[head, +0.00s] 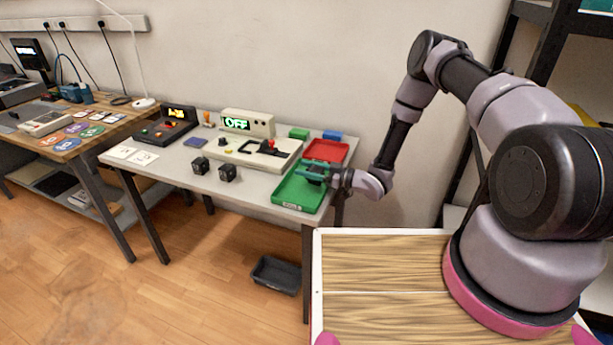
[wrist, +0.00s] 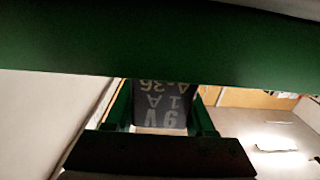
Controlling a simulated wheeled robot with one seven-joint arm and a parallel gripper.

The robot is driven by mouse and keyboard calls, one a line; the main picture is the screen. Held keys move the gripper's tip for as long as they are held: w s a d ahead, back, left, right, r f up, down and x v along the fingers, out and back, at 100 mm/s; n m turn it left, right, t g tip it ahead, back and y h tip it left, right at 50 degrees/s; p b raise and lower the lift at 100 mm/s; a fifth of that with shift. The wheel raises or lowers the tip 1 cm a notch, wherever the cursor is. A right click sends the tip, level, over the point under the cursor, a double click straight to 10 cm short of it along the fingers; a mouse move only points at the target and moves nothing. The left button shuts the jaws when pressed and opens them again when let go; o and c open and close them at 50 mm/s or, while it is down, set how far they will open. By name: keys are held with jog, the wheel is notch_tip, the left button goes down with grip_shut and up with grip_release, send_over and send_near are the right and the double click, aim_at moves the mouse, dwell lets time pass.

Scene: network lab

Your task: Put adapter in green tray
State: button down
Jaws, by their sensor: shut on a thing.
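The green tray (head: 283,201) lies at the front right of the grey table in the head view. My gripper (head: 317,173) is over the far part of the green tray. In the wrist view my gripper (wrist: 163,122) is shut on a dark grey adapter (wrist: 160,100) with pale lettering, including "9V 1A". The adapter is hard to make out in the head view, so I cannot tell whether it touches the tray floor. A wide green band crosses the top of the wrist view.
A red tray (head: 326,150) lies just behind the green tray. Two black cubes (head: 228,173) stand to the left. A dark bin (head: 276,274) is on the floor under the table.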

jog(key=shift+f, duration=1.25)
jog(key=shift+f, duration=0.15)
jog(key=shift+c, duration=1.2)
grip_release()
jog(key=shift+s+d, duration=0.1)
jog(key=shift+d, duration=0.25)
jog(key=v, duration=1.1)
jog(key=shift+d, duration=0.2)
